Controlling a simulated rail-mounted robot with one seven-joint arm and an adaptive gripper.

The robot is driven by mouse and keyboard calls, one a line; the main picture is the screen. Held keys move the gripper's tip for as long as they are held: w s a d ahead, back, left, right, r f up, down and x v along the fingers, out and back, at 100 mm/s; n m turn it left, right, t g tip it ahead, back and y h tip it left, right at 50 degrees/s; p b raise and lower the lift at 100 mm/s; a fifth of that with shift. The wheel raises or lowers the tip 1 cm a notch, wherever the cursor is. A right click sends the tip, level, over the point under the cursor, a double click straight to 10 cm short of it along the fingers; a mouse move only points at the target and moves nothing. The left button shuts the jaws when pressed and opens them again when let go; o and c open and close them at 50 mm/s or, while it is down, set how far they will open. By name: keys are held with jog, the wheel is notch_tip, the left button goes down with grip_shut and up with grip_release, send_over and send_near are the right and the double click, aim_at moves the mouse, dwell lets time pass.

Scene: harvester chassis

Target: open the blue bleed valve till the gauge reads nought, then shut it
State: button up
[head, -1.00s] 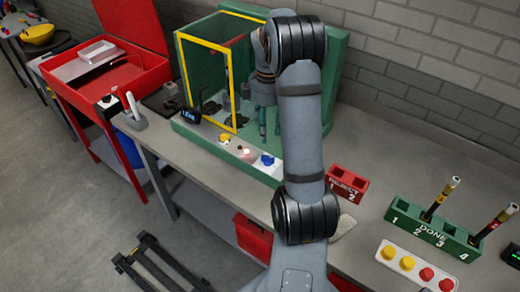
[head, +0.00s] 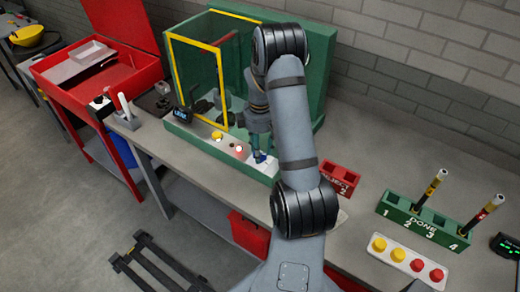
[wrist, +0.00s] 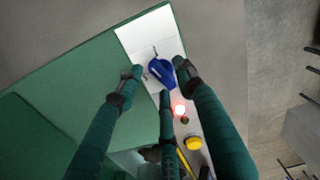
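The blue bleed valve (wrist: 162,73) is a knob on a white plate (wrist: 147,38) at the end of the green station's front panel. In the head view the valve (head: 260,156) is partly hidden by my gripper (head: 259,152). In the wrist view my gripper (wrist: 160,72) has its green fingers spread around the knob, two on either side and one below. I see gaps between fingers and knob; contact cannot be told. A small dark display (head: 183,114) with blue characters stands at the panel's left end; its reading is too small to tell.
A lit red lamp (head: 239,149) and a yellow button (head: 217,135) sit beside the valve. A yellow-framed glass enclosure (head: 205,75) stands behind. Right are a red reject rack (head: 340,180), a green done rack (head: 425,222) and a button box (head: 405,258).

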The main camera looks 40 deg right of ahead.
jog(key=shift+c, duration=0.5)
jog(key=c, duration=0.8)
grip_shut()
jog(key=shift+w+f+m+b, duration=0.1)
jog(key=shift+f+m+b, duration=0.1)
jog(key=shift+m+b, duration=0.6)
jog(key=shift+r+m+b, duration=0.2)
jog(key=shift+m+b, duration=0.15)
jog(key=shift+m, duration=0.25)
jog(key=o, duration=0.9)
grip_release()
